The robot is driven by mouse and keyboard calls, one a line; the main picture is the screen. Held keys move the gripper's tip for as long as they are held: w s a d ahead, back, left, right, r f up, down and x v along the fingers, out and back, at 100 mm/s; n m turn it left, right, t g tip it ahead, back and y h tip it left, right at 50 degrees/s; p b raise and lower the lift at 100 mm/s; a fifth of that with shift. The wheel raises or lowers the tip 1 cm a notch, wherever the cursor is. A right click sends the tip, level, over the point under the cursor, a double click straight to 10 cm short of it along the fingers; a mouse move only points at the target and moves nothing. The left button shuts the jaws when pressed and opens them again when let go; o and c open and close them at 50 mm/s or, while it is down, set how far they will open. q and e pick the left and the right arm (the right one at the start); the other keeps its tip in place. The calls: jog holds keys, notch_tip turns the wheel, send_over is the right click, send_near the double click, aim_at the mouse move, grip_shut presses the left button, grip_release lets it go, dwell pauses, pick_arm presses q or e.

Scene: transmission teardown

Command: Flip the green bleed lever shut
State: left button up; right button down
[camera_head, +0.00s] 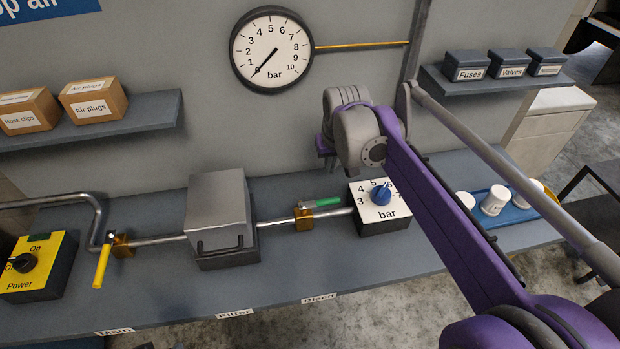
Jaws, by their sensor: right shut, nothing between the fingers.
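The green bleed lever (322,202) sits on a brass valve (303,219) in the pipe between the filter box and the pressure regulator, above the "Bleed" label. The lever points right, lying roughly along the pipe. My right arm comes in from the right. Its gripper (325,148) is above and behind the lever, near the back panel, clear of it. The gripper is shut and empty; its fingertips are mostly hidden by the wrist. My left gripper is out of view.
The grey filter box (218,210) stands left of the valve. The regulator (380,206) with a blue knob stands right. A yellow main lever (102,266) points across its pipe. The gauge (271,50) needle is near zero. The bench front (270,283) is clear.

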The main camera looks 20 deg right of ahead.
aim_at(321, 203)
jog(key=x, duration=1)
jog(key=shift+w, duration=0.1)
jog(key=s, duration=0.2)
jog(key=s+r, duration=0.1)
jog(key=s, duration=0.1)
jog(key=shift+a, duration=0.4)
